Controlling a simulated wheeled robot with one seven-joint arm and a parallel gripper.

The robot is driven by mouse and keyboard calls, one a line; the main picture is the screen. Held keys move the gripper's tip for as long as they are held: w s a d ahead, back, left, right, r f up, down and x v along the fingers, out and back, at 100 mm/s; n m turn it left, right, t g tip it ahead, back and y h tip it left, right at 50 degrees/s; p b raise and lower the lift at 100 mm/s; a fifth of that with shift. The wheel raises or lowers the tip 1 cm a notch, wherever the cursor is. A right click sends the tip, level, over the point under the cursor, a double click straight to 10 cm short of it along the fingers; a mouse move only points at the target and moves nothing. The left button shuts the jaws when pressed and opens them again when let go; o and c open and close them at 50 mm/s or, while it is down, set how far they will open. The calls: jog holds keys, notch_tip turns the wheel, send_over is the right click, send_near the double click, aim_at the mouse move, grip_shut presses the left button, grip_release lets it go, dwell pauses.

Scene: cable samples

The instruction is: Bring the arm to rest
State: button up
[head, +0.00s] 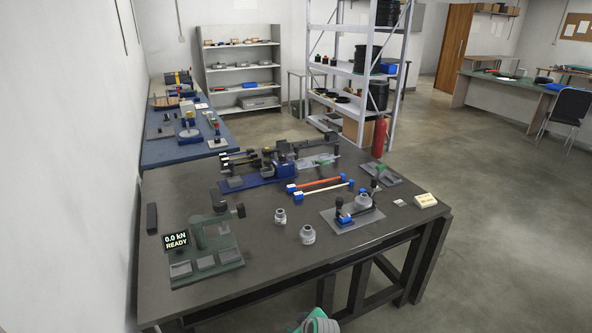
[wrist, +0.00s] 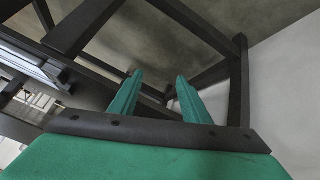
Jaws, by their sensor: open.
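My gripper (wrist: 156,92) shows in the wrist view as two green fingers standing apart, open with nothing between them. Behind the fingers are dark table legs and beams and the grey floor.
The bench carries a green test device (head: 205,240) with a "0.0 kN READY" display, two grey fittings (head: 307,235), orange and white cable samples (head: 320,183) with blue ends, and a clamp fixture (head: 352,215). Bench legs (head: 358,287) stand close by. Open floor (head: 500,230) lies to the right.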

jog(key=s+a+f+m+t, duration=0.1)
jog(key=s+a+f+m, duration=0.1)
jog(key=s+a, duration=0.35)
jog(key=s+a+f+m+t, duration=0.2)
jog(key=s+a, duration=0.1)
jog(key=s, duration=0.6)
jog(key=s+r+m+t+h, duration=0.2)
jog(key=s+r+m, duration=0.1)
jog(key=s, duration=1)
jog(key=s+d+r+m+t, duration=0.1)
jog(key=s+d+r, duration=0.3)
jog(key=s+r, duration=0.7)
jog(key=s+d+r+m+t+h, duration=0.1)
jog(key=s+d+r, duration=0.3)
jog(key=s+r, duration=0.7)
jog(key=shift+s+m+t+h, duration=0.3)
jog(key=shift+s+t, duration=0.15)
jog(key=shift+t, duration=0.25)
jog(key=shift+d, duration=0.15)
